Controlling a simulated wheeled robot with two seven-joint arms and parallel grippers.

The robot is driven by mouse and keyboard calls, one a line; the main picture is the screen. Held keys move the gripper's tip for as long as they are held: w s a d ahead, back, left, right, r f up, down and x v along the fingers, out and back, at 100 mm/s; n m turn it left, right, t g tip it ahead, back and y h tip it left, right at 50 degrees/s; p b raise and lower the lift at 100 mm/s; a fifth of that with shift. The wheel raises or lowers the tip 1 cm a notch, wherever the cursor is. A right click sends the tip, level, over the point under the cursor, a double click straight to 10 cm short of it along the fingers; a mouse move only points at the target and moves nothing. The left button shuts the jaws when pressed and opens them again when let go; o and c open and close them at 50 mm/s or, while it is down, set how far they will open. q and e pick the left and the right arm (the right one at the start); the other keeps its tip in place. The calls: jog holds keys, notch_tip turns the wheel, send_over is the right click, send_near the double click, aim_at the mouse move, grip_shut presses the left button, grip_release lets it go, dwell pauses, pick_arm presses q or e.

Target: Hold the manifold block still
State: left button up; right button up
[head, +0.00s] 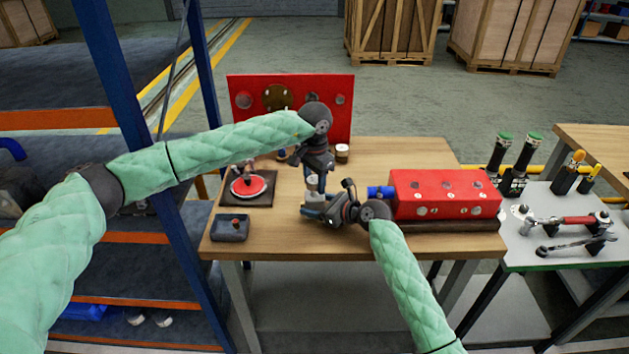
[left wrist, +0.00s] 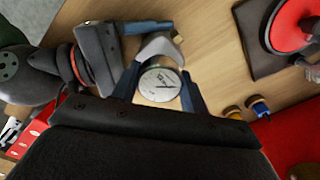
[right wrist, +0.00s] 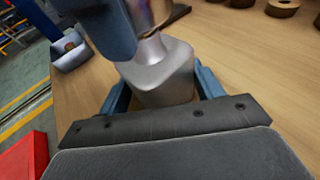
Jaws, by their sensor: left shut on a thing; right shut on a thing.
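The silver manifold block (right wrist: 160,75) sits between the blue fingers of my right gripper (right wrist: 163,92), which is shut on it. In the left wrist view the block (left wrist: 160,47) shows just beyond a round white-faced gauge (left wrist: 160,84). My left gripper (left wrist: 160,92) is shut on this gauge, with one finger on each side. In the head view my left gripper (head: 314,182) is above my right gripper (head: 318,211), close together over the wooden table. The gauge stem meets the top of the block in the right wrist view; whether it is threaded in is hidden.
A red box with ports (head: 445,195) stands right of my right gripper. A red panel (head: 290,100) stands at the table's back. A red disc (head: 248,187) on a dark mat and a small grey tray (head: 231,229) lie left. A blue shelf post (head: 150,160) stands near my left arm.

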aim_at(314, 179)
pick_arm(q)
jog(key=o, duration=1.3)
jog(key=shift+f, duration=0.15)
jog(key=shift+o, duration=0.2)
notch_tip(314, 179, up, 12)
pick_arm(e)
jog(key=o, duration=1.4)
